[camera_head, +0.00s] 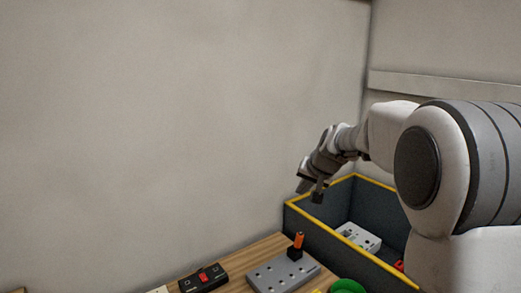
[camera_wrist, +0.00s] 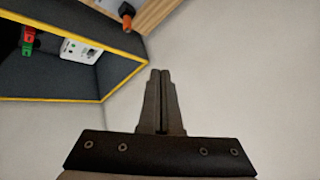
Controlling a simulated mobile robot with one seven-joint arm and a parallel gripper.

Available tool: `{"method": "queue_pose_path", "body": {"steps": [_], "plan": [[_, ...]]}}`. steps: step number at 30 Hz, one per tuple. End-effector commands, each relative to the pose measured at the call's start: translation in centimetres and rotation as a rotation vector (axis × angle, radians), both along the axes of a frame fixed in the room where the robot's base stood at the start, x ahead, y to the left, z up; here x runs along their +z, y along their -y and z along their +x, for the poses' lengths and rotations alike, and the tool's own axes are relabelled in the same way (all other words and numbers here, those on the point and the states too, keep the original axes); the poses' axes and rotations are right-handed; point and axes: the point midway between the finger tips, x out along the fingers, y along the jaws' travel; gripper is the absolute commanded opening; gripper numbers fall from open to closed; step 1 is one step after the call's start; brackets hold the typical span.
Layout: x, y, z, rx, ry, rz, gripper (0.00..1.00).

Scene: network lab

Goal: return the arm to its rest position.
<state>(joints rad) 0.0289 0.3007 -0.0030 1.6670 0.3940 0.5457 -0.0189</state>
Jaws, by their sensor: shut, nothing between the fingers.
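My gripper (camera_head: 317,197) is at the end of my white and grey arm, which comes in from the right in the head view. It hangs in the air beside the left corner of the dark, yellow-rimmed bin (camera_head: 292,204). In the wrist view my gripper (camera_wrist: 160,72) has its two fingers together, with nothing between them. It points past the outside of the bin (camera_wrist: 125,75), toward the edge of the wooden table (camera_wrist: 158,12).
The bin holds a white device (camera_head: 357,236) and a red item (camera_head: 399,266). On the table (camera_head: 235,262) are a grey block (camera_head: 283,273) with an orange-handled piece (camera_head: 298,241), a black box with a red switch (camera_head: 203,279) and a green round thing (camera_head: 347,286). A plain wall stands behind.

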Motion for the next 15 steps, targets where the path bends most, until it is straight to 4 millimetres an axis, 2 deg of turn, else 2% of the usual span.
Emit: {"method": "queue_pose_path", "body": {"steps": [1, 6, 10, 15], "plan": [[1.3, -0.1, -2.0, 0.014, -0.001, -0.015, 0.00], [3.6, -0.2, -8.7, 0.062, -0.024, -0.069, 0.00], [4.6, 0.0, -14.0, 0.094, -0.042, -0.112, 0.00], [4.8, 0.4, -20.9, 0.130, -0.066, -0.172, 0.00]]}}
